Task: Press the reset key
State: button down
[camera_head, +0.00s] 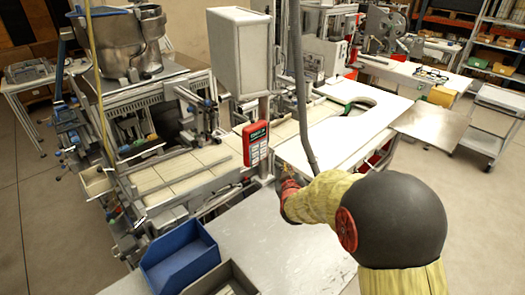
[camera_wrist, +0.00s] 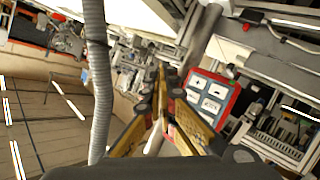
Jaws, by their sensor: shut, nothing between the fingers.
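A red control box (camera_head: 256,146) hangs on a grey post in front of the machine in the head view. It has a dark display with green text at the top and several pale keys below. The wrist view shows the same red box (camera_wrist: 232,100) tilted, just right of my fingers, with white keys facing me. The key labels are too small to read, so I cannot tell which is the reset key. My gripper (camera_wrist: 160,76) is shut and empty, apart from the box as far as I can tell.
A blue bin (camera_head: 180,257) and a grey bin (camera_head: 222,280) stand on the front bench (camera_head: 275,235). A tall white cabinet (camera_head: 238,52) rises above the red box. A grey hose (camera_head: 298,85) hangs beside my arm and crosses the wrist view's left side (camera_wrist: 100,90).

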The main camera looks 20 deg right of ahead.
aim_at(263, 150)
dwell(0.4)
jog(key=w+a+p, duration=0.1)
jog(key=w+a, duration=0.2)
jog(key=w, duration=0.5)
jog(key=shift+a, duration=0.15)
jog(key=shift+w, duration=0.2)
dwell(1.4)
jog(key=shift+w+a+p, duration=0.15)
jog(key=shift+w+p, duration=0.1)
jog(key=shift+p, duration=0.05)
jog(key=shift+w+a+r, duration=0.1)
jog(key=shift+w, duration=0.25)
dwell(0.7)
jog(key=shift+s, duration=0.1)
jog(key=shift+s+d, duration=0.25)
jog(key=shift+s, duration=0.4)
jog(key=shift+s, duration=0.1)
